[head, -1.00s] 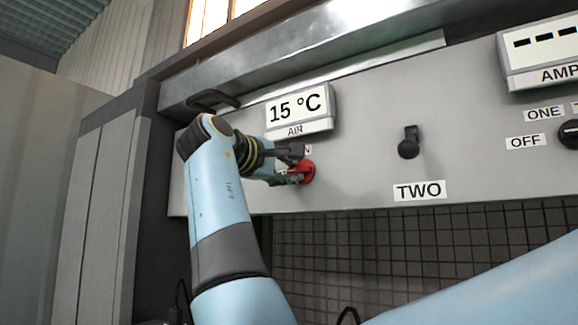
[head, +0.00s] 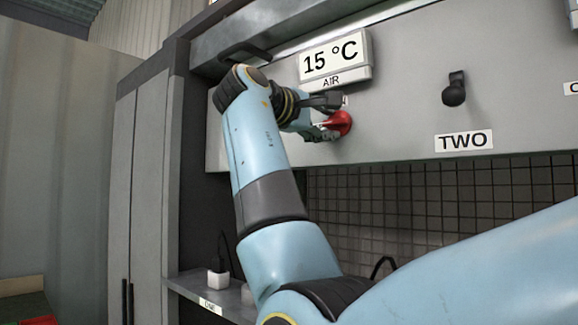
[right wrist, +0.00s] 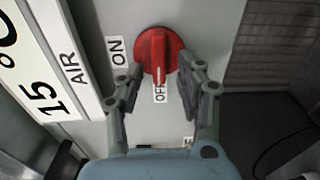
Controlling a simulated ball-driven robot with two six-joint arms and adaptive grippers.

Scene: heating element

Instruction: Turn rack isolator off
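The rack isolator is a red rotary knob (head: 340,122) on the grey panel, under the AIR display. In the right wrist view the red knob (right wrist: 157,52) has its raised grip in line with the OFF label (right wrist: 160,91), and the ON label (right wrist: 117,50) is to its left. My right gripper (head: 324,116) is at the knob. In the right wrist view its fingers (right wrist: 158,92) are spread, one on each side of the OFF label, with a gap between them and the raised grip. The head view partly hides the labels. My left gripper is not in view.
The AIR display (head: 334,60) reading 15 °C is just above the knob. A black switch (head: 454,90) above the TWO label (head: 464,140) is to the right. A dark handle (head: 243,50) is at upper left. A shelf (head: 205,290) and tall cabinet (head: 140,200) stand left.

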